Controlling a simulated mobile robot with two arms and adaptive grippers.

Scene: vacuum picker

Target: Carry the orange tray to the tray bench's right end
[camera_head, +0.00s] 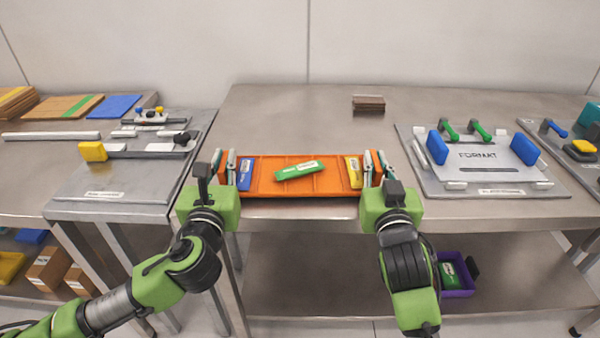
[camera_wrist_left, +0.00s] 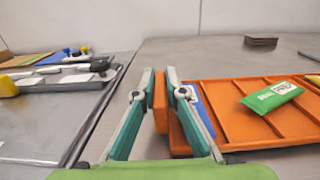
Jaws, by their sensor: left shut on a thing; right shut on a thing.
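The orange tray (camera_head: 304,188) is level at the front edge of the middle steel bench (camera_head: 310,120); I cannot tell whether it touches the top. It holds a blue packet (camera_head: 246,174) at its left, a green packet (camera_head: 299,170) lying across the middle, and a yellow packet (camera_head: 354,172) at its right. My left gripper (camera_head: 231,171) is shut on the tray's left end. In the left wrist view its fingers (camera_wrist_left: 160,100) straddle the orange end wall (camera_wrist_left: 160,104). My right gripper (camera_head: 377,170) is shut on the tray's right end.
A small brown stack (camera_head: 368,103) stands behind the tray. A grey plate with blue and green parts (camera_head: 480,160) lies to the right. A grey fixture board (camera_head: 120,175) is on the left. A purple bin (camera_head: 456,275) sits on the lower shelf. The bench behind the tray is mostly clear.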

